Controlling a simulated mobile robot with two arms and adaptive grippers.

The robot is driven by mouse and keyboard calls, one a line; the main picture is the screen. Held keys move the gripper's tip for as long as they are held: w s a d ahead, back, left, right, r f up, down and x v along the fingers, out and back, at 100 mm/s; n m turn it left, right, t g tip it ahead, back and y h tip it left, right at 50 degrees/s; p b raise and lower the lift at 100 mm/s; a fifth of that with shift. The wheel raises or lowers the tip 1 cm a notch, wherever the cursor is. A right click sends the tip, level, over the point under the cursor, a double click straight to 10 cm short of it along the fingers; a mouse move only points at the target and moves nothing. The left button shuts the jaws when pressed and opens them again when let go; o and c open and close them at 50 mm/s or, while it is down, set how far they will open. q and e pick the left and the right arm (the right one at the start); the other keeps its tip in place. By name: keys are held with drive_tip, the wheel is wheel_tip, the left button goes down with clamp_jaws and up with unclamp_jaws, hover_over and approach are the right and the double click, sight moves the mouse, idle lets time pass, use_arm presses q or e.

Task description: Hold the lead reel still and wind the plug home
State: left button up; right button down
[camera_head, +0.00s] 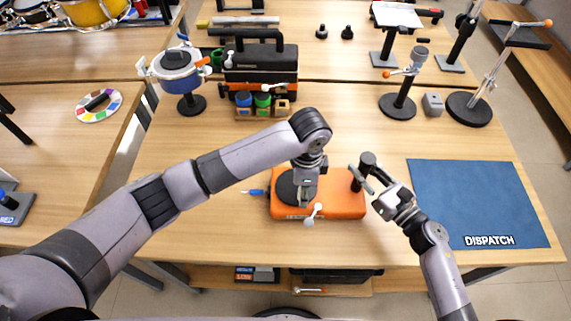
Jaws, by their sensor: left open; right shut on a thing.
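The lead reel (342,206) is an orange flat body on the table in front of me, with a dark round disc (285,188) on its left part. A small blue plug-like piece (256,192) lies at the reel's left edge. My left gripper (304,196) is open, pointing down over the disc and hiding part of it; whether it touches cannot be told. A white lever with a round end (312,215) shows at the reel's front edge. My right gripper (365,179) is shut on a dark handle (368,160) at the reel's right end.
A blue mat marked DISPATCH (475,190) lies to the right. Behind stand a black-and-orange toolbox (262,62), a wooden holder with coloured jars (263,112), a blue pot on a stand (182,75) and a black-based stand (398,105). The table left of the reel is clear under my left arm.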

use_arm(q)
drive_tip(key=shift+r, duration=0.1)
use_arm(e)
drive_tip(key=shift+s+f, duration=0.1)
drive_tip(key=shift+f, duration=0.25)
use_arm(q)
wheel_tip(320, 180, up, 12)
drive_tip(key=shift+s, duration=0.1)
use_arm(e)
drive_tip(key=c, duration=1.8)
unclamp_jaws()
drive_tip(key=shift+r, duration=0.15)
drive_tip(key=o, duration=0.5)
drive_tip(key=shift+w, duration=0.2)
drive_tip(key=shift+c, duration=0.2)
drive_tip(key=shift+o, duration=0.5)
drive_tip(key=shift+r, duration=0.1)
